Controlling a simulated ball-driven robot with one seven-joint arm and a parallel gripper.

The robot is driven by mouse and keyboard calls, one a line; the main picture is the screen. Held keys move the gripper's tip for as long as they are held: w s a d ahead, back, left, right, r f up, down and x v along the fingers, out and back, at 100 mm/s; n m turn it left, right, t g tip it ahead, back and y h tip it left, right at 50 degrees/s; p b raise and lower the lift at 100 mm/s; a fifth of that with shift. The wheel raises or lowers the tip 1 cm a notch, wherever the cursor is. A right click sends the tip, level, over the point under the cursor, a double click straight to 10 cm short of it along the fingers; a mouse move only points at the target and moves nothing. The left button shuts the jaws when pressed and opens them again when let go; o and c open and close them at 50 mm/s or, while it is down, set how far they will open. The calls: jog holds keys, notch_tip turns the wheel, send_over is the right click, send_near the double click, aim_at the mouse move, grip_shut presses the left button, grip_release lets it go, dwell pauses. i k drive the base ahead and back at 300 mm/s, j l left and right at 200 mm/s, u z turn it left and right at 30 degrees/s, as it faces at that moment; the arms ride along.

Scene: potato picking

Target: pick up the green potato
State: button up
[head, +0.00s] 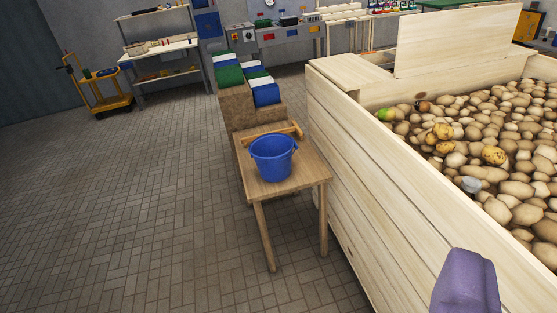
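The green potato (384,115) lies on top of the heap near the far left corner of the wooden crate (375,165). It is bright green at its left end and shows small at this distance. One purple piece of my gripper (467,283) shows at the bottom right, in front of the crate's near side wall. It is well apart from the green potato. The fingertips cannot be made out as a pair, and nothing held is seen.
Tan potatoes (515,190) fill the crate, with several yellowish ones, a reddish-brown lump (424,106) and a grey-white object (471,185). A blue bucket (273,160) stands on a small wooden table (300,183) left of the crate. Tiled floor (130,210) is clear at left.

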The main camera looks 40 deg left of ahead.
aim_at(386, 115)
jog(key=i+j+z, duration=0.25)
jog(key=i+j, duration=0.4)
jog(key=i, duration=0.3)
jog(key=i+j+z, duration=0.25)
jog(key=i+j, duration=0.6)
jog(key=i+j+z, duration=0.25)
jog(key=i+j, duration=0.65)
jog(key=j, duration=0.15)
